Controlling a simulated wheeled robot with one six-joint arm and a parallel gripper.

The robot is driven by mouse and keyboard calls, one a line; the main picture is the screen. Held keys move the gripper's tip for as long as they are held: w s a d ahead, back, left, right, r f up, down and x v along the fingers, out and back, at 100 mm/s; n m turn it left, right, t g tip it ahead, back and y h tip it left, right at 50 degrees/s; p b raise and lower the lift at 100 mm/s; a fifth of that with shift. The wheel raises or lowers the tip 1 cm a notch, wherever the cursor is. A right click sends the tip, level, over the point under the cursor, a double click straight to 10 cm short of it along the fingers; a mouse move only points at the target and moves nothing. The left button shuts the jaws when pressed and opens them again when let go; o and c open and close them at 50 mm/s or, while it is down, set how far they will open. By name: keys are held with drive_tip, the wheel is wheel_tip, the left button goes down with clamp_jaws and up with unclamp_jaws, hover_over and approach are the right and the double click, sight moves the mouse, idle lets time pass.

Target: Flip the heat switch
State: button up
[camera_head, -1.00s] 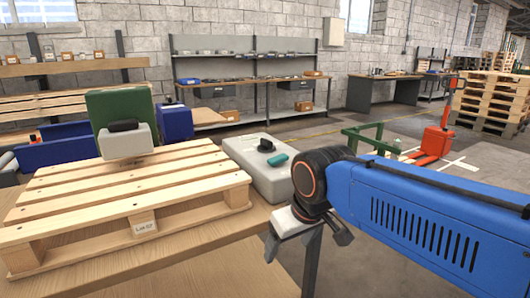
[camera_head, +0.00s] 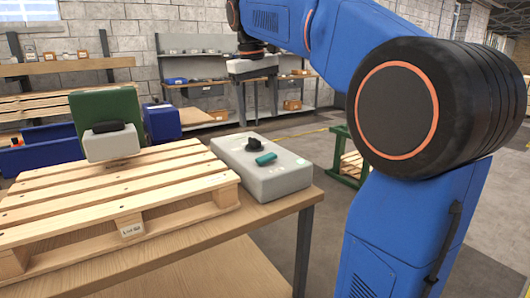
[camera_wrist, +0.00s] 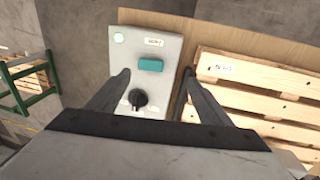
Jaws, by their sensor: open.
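The control box (camera_head: 262,178) is a flat grey box on the right end of the wooden table. It carries a teal rocker switch (camera_head: 266,159) and a black knob (camera_head: 253,141). In the wrist view the teal switch (camera_wrist: 151,65) sits above the black knob (camera_wrist: 138,98), with a small label (camera_wrist: 154,42) whose text is too blurred to read. A pale green lamp (camera_wrist: 118,39) is at the box's upper left corner. My gripper (camera_wrist: 157,72) is open and empty, pointing down above the box. Its fingers appear either side of the switch and knob, apart from them.
A slatted wooden pallet (camera_head: 110,190) lies beside the box on the left. A green panel with a grey unit (camera_head: 110,142) stands behind it, near blue bins (camera_head: 38,150). A green frame (camera_head: 347,160) stands on the floor at right.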

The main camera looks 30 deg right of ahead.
sight(266, 156)
drive_tip(key=w+d+r, duration=0.2)
drive_tip(key=w, duration=0.2)
drive_tip(key=shift+g, duration=0.4)
drive_tip(key=f, duration=0.5)
drive_tip(key=d+f, duration=0.1)
drive_tip(key=f, duration=0.5)
drive_tip(key=d+f, duration=0.1)
drive_tip(key=f, duration=0.4)
drive_tip(key=shift+s+d+f, duration=0.15)
drive_tip(key=shift+f, duration=0.2)
